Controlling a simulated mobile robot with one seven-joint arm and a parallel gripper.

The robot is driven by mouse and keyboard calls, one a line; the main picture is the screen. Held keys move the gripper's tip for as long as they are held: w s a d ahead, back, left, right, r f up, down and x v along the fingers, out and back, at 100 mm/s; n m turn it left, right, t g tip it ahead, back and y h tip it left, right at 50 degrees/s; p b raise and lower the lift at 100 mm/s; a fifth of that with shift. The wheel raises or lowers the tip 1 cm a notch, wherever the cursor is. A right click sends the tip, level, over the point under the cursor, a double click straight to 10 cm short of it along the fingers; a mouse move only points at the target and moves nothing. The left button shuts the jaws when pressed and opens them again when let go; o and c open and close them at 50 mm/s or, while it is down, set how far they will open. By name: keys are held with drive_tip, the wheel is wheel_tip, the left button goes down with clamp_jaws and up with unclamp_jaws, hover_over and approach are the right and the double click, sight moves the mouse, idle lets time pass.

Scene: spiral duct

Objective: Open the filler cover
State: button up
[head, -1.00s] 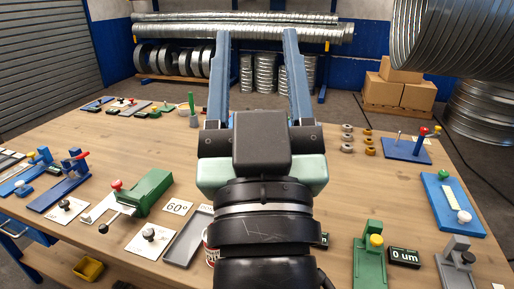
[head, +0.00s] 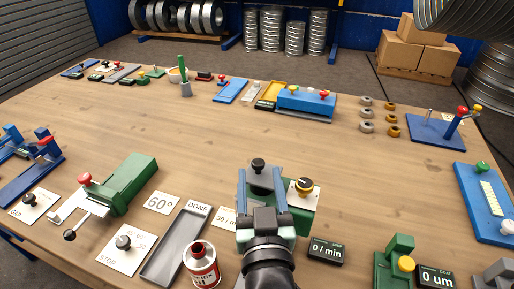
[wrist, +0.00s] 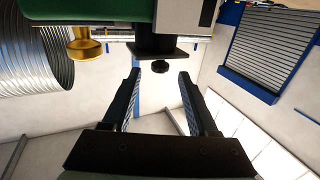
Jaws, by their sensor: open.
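A green device (head: 250,243) stands at the front middle of the bench, partly hidden by my arm. A dark grey plate with a black knob (head: 258,164) shows at its far end; this looks like the filler cover. In the wrist view the black plate (wrist: 152,50) juts from the green body, and its black knob (wrist: 160,70) appears between my fingertips. My gripper (head: 260,172) is open and empty, one finger on each side of the knob in the picture. I cannot tell whether the fingers touch it. A brass knob (wrist: 84,46) sits left of the plate.
A black-and-brass dial (head: 304,186) on a pale plate is close to the right finger. A red-and-white can (head: 202,265), a grey tray (head: 176,243) and a "0 / min" display (head: 327,251) stand nearby. The bench (head: 215,140) beyond is clear.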

sight(258, 159)
drive_tip(key=w, duration=0.5)
drive_tip(key=w+p, duration=0.1)
drive_tip(key=w, duration=0.1)
drive_tip(key=shift+w+a, duration=0.3)
drive_tip(key=shift+w, duration=0.05)
clamp_jaws()
idle(1.0)
